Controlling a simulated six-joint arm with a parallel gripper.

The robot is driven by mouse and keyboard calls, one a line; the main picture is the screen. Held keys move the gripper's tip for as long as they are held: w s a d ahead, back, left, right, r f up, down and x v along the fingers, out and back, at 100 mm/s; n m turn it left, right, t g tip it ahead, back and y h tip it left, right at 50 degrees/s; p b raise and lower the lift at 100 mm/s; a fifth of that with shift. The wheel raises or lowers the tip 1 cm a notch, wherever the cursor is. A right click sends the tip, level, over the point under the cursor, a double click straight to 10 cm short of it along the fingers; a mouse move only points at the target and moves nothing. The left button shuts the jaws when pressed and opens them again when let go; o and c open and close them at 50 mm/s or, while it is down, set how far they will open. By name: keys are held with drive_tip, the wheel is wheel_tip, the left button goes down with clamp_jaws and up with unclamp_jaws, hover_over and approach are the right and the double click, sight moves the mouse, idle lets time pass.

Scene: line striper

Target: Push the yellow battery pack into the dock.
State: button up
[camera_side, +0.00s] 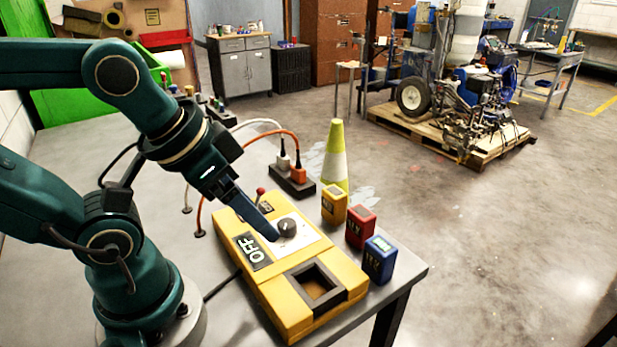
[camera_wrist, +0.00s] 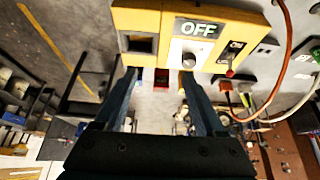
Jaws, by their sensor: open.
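The yellow battery pack (camera_side: 333,206) stands upright on the table beside the yellow panel box, at the far end of a row of three packs. The dock appears to be the square dark-rimmed opening (camera_side: 342,294) in the box's near end, and looks empty; it also shows in the wrist view (camera_wrist: 139,44). My gripper (camera_side: 270,234) is open with nothing between its fingers, above the box close to the dark knob (camera_side: 287,227). In the wrist view my gripper (camera_wrist: 158,76) has its fingers spread, and the yellow pack is mostly hidden by the right finger.
A red pack (camera_side: 360,229) and a blue pack (camera_side: 379,260) stand near the table's right edge. The box carries an OFF sign (camera_side: 252,250) and a red-tipped lever (camera_side: 260,192). A plug strip (camera_side: 292,181) with cables and a striped cone (camera_side: 335,158) are behind.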

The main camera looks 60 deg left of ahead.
drive_tip(key=w+r+n+g, duration=0.1)
drive_tip(key=w+r+n, duration=0.4)
drive_tip(key=r+n, duration=0.35)
drive_tip(key=n+g, duration=0.5)
drive_tip(key=n, duration=0.5)
hover_over(335, 191)
wheel_tip(335, 191, down, 10)
drive_tip(key=shift+m, duration=0.25)
drive_tip(key=shift+f, duration=4.65)
drive_tip(key=shift+c, duration=0.3)
